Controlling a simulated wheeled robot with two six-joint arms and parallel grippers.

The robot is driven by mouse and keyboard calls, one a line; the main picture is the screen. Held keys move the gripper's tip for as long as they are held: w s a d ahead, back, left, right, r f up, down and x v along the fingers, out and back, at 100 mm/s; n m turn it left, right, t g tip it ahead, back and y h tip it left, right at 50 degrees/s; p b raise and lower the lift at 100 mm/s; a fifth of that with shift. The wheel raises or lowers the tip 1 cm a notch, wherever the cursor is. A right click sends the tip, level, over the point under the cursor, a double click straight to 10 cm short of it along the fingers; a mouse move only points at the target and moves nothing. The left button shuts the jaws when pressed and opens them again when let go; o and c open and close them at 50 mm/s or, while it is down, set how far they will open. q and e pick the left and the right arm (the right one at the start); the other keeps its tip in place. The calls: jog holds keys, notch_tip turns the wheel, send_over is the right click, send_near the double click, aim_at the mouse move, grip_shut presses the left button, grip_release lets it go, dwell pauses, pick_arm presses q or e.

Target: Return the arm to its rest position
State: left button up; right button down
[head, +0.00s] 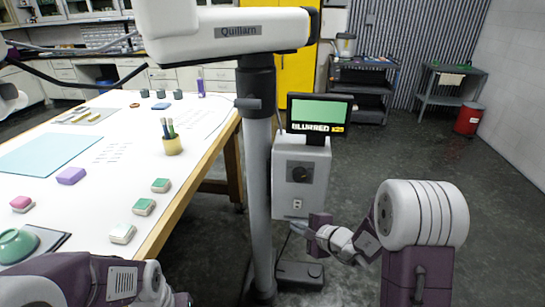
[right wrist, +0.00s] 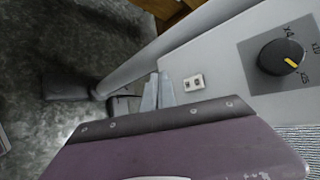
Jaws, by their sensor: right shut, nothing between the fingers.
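My right arm shows at the lower right in the head view, bent, with its forearm pointing left. My right gripper (head: 297,228) is shut and empty, just in front of the lower part of a grey control box (head: 301,176). In the right wrist view the two pale fingers of the right gripper (right wrist: 157,92) are together, beside the box's small socket plate (right wrist: 194,82). The box's dark knob (right wrist: 282,57) is at the upper right there. I cannot tell whether the fingers touch the box. Purple parts of my left arm show at the bottom left; its gripper is out of view.
A grey post (head: 258,170) carries a white Quillam machine (head: 230,31) above the box. A small screen (head: 319,113) tops the box. A white table (head: 105,170) with several blocks and a pencil cup (head: 172,146) stands left. Open floor (head: 375,145) lies behind my right arm.

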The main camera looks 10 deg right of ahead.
jog(key=s+a+r+n+g+y+p, duration=0.25)
jog(key=s+a+r+n+p, duration=0.2)
jog(key=a+r, duration=0.4)
jog(key=s+a+n+g+p, duration=0.25)
jog(key=s+n, duration=0.25)
jog(key=s, duration=0.3)
jog(key=s+d+f+n+g+h+p, duration=0.1)
jog(key=s+d+f+n+g+h, duration=0.15)
jog(key=s+n+g, duration=0.4)
jog(key=s+d+f+t+h, duration=0.1)
jog(key=d+h, duration=0.1)
jog(key=d, duration=0.3)
jog(key=s+d+f+n+t+h, duration=0.1)
jog(key=s+d+h, duration=0.1)
jog(key=d, duration=0.4)
jog(key=shift+h, duration=0.5)
jog(key=shift+s, duration=0.1)
